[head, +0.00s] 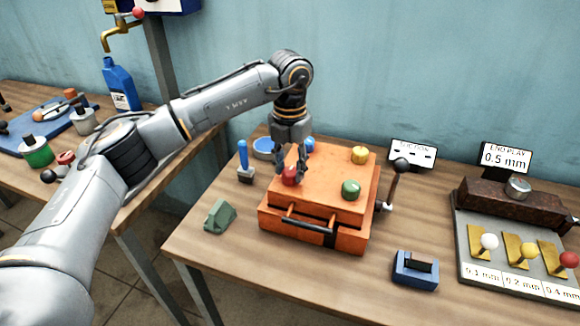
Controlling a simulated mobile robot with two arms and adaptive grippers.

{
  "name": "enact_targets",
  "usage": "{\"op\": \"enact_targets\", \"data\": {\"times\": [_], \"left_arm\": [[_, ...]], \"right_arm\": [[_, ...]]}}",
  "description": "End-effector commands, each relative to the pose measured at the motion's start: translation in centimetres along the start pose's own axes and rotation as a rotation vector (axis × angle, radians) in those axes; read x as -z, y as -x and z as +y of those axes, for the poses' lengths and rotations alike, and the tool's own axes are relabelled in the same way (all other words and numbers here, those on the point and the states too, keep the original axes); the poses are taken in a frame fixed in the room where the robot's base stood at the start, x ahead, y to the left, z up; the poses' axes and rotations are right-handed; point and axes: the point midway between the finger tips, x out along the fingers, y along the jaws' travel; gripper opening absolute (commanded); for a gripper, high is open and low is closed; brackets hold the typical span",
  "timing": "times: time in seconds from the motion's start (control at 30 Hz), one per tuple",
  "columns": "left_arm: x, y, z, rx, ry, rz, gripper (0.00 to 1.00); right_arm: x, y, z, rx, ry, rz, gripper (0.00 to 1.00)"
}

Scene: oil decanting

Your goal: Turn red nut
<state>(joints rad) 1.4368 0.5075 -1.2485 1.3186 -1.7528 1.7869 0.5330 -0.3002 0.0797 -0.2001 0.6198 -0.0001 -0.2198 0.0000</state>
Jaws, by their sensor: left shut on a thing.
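The red nut (289,176) sits on the left part of the top of an orange box (320,196). My left gripper (292,172) reaches down from above and is shut on the red nut, with its fingers partly covering it. A green nut (350,188), a yellow nut (360,155) and a blue nut (309,145) sit on the same top, apart from the fingers. My right gripper is not in view.
A black-knobbed lever (395,180) stands at the box's right. A blue block (415,270) is in front right. The gauge plate (490,265) fills the right side.

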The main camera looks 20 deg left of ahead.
Motion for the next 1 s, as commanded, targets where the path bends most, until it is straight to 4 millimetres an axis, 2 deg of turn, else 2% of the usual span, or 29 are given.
{"op": "enact_targets", "data": {"times": [0.53, 0.57, 0.67, 1.0], "left_arm": [[0.09, -0.18, -0.03, 0.000, 0.025, 0.005, 0.07], [0.09, -0.17, -0.03, 0.000, 0.025, 0.005, 0.43], [0.07, -0.15, -0.03, 0.000, 0.025, 0.004, 0.61], [0.00, 0.17, -0.03, 0.000, 0.024, 0.001, 0.61]], "right_arm": [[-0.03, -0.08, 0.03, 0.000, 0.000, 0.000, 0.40], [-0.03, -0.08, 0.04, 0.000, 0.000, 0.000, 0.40], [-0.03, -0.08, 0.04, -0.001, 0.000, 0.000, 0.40], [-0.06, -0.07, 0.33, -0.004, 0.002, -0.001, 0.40]]}}
